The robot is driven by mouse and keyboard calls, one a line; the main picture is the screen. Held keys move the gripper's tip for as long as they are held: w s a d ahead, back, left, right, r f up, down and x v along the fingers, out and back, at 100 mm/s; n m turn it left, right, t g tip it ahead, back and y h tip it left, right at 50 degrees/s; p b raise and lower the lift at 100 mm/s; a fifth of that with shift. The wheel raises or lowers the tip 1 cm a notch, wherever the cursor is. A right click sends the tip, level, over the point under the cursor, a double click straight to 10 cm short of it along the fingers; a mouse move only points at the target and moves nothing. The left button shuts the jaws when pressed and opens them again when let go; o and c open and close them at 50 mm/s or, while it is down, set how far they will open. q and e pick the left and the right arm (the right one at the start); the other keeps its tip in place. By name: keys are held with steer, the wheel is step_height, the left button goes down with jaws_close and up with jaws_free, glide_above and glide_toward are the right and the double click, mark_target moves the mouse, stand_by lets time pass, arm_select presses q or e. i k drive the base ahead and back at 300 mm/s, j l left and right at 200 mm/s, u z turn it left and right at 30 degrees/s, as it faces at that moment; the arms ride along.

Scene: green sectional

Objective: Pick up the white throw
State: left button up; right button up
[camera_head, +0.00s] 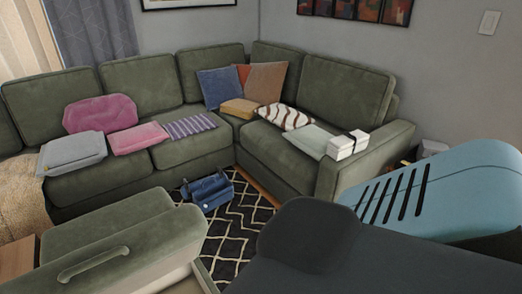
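A pale grey-white folded cloth (309,140) lies flat on the right seat of the green sectional, close to its right arm; it looks the most like the white throw. A small white block-like bundle (347,145) with a dark band rests at its right end, by the sofa arm. I cannot tell whether the two are one piece. A light grey folded throw (72,154) lies on the left seat. Neither of my grippers shows in the head view.
The green sectional (335,92) holds a pink throw (137,138), a striped purple cloth (189,126) and several cushions. A blue caddy (208,191) stands on the patterned rug (237,226). A green ottoman-like piece (110,235) fills the lower left. A teal slotted shape (450,190) blocks the right.

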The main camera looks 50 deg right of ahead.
mark_target(340, 147)
steer(key=z, duration=2.45)
steer(key=i+l+z, duration=0.1)
steer(key=i+l, duration=0.2)
steer(key=i, duration=0.15)
steer(key=i+l+z, duration=0.1)
steer(key=i+l, duration=0.15)
steer(key=i, duration=0.2)
steer(key=i+j+z, duration=0.2)
steer(key=i, duration=0.25)
steer(key=i+j+z, duration=0.2)
steer(key=i+j, duration=0.35)
steer(key=j, duration=0.25)
steer(key=i+j+z, duration=0.1)
steer(key=j, duration=0.25)
steer(key=i+j, duration=0.1)
steer(key=j, duration=0.25)
steer(key=i+j+z, duration=0.1)
steer(key=j, duration=0.25)
